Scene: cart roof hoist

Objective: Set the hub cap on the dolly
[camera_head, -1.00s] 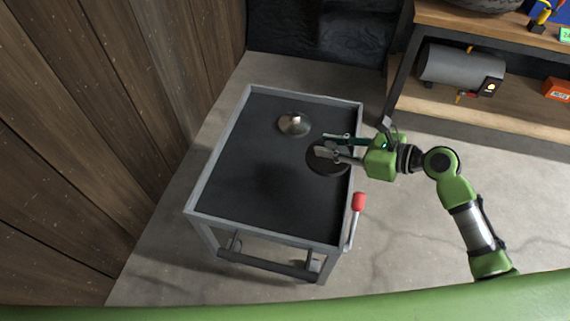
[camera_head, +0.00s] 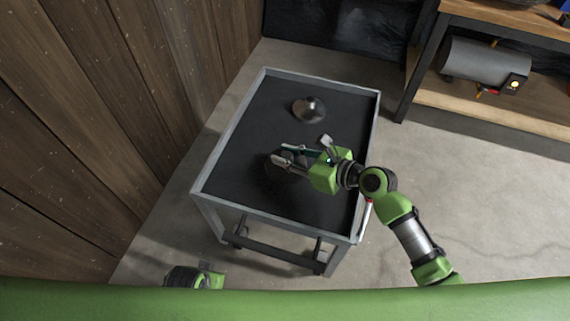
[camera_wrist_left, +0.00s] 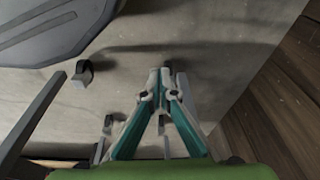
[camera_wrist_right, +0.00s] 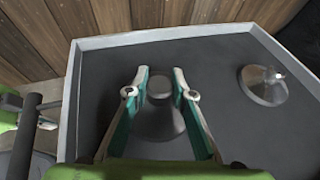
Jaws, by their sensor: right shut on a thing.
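The dolly (camera_head: 231,125) is a grey-rimmed cart with a dark flat top. My right gripper (camera_head: 283,158) is over the middle of that top, shut on a dark round hub cap (camera_head: 275,170). In the right wrist view the hub cap (camera_wrist_right: 158,122) shows as a disc with a raised knob between the fingers (camera_wrist_right: 160,82). I cannot tell whether its underside touches the top. A second, silvery cap with a knob (camera_head: 309,109) rests near the dolly's far end. My left gripper is empty with its fingertips together in the left wrist view (camera_wrist_left: 161,80).
A plank wall (camera_head: 110,110) stands close on the left. A workbench with a shelf (camera_head: 500,110) and a grey cylinder (camera_head: 475,62) is at the back right. Concrete floor (camera_head: 480,200) is clear to the right. The dolly's top is bare around the held cap.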

